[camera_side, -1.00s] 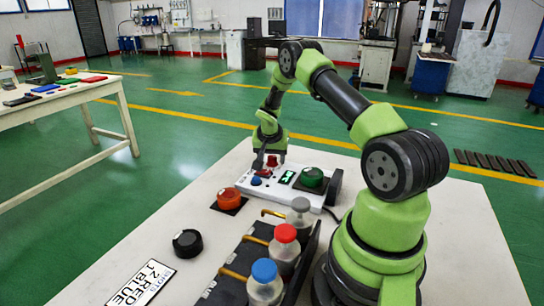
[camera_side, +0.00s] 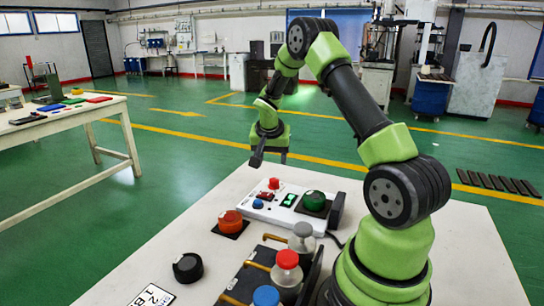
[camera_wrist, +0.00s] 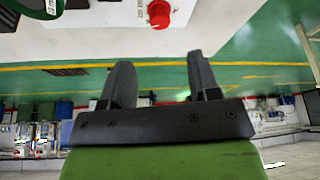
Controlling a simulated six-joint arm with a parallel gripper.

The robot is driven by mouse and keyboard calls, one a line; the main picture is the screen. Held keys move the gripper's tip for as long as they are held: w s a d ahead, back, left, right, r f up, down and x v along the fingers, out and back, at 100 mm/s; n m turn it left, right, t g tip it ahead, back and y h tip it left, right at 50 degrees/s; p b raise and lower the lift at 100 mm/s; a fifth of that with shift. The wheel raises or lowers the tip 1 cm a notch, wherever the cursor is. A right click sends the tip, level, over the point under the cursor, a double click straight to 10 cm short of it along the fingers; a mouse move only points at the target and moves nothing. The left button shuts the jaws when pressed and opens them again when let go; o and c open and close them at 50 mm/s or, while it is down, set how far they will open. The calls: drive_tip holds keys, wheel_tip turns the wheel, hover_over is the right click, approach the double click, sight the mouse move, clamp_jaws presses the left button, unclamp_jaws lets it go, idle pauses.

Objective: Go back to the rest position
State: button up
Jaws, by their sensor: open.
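My gripper (camera_side: 270,158) is open and empty, raised above the far edge of the white table (camera_side: 215,200) in the side view. In the wrist view its two dark fingers (camera_wrist: 160,66) stand apart with nothing between them. Below it is a white control box (camera_side: 262,207) with a red knob (camera_side: 274,183), a blue button (camera_side: 258,204), a small green-lit display (camera_side: 289,200) and a green knob (camera_side: 314,200). The red knob also shows in the wrist view (camera_wrist: 159,14). The gripper is clear of the box.
A dark rack holds bottles with a grey cap (camera_side: 302,230), a red cap (camera_side: 288,259) and a blue cap (camera_side: 266,296). An orange-red round piece (camera_side: 230,221) and a black round piece (camera_side: 188,267) sit left of it, near a printed card (camera_side: 153,296). Free space surrounds the raised gripper.

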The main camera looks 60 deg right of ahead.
drive_tip(key=s+a+r+n+t+y, duration=0.25)
drive_tip(key=a+r+n, duration=0.25)
drive_tip(key=a+r, duration=1.15)
drive_tip(key=s+a+r+n+t+y, duration=0.2)
drive_tip(key=s+a+n, duration=0.3)
drive_tip(key=s+a, duration=0.8)
drive_tip(key=shift+s+a+r+n+t+y, duration=0.25)
drive_tip(key=shift+n+t+y, duration=0.15)
drive_tip(key=shift+t+y, duration=0.4)
